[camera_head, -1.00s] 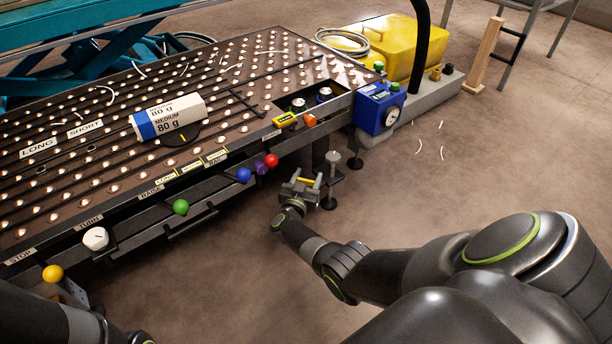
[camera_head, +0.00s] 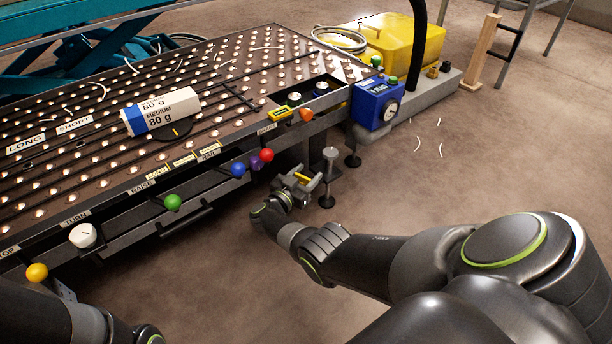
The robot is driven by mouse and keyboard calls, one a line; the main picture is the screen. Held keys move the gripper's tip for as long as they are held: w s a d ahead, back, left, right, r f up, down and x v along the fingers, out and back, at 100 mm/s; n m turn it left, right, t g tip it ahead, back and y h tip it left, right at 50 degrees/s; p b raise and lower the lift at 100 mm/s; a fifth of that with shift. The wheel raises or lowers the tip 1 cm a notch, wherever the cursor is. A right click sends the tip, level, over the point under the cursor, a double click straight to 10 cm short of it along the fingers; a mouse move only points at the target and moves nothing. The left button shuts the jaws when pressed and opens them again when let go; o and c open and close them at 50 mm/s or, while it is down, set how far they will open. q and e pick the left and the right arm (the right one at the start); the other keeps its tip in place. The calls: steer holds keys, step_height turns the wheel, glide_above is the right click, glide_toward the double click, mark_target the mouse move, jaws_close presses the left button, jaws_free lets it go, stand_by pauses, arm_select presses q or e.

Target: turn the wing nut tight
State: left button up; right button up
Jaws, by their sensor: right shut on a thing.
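My right gripper (camera_head: 299,183) is at the front edge of the roller table, below the red and purple knobs and beside a table foot. It is shut on a small part with a yellow bar (camera_head: 303,177), which looks like the wing nut. The jaws cover most of it, so its wings and thread cannot be made out. My left arm shows only in the bottom left corner, and its gripper is out of the frame.
A paper ream (camera_head: 160,111) lies on the roller table (camera_head: 92,190). Coloured knobs, such as the green one (camera_head: 172,202), line its front. A levelling foot (camera_head: 329,175) stands right of my right gripper. A blue gauge box (camera_head: 376,103) is further right.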

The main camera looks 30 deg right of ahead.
steer(key=o, duration=1)
steer(key=shift+s+a, duration=0.15)
steer(key=shift+a, duration=0.35)
steer(key=p+v, duration=0.3)
steer(key=v, duration=1.3)
steer(key=shift+a, duration=0.15)
steer(key=shift+f, duration=0.1)
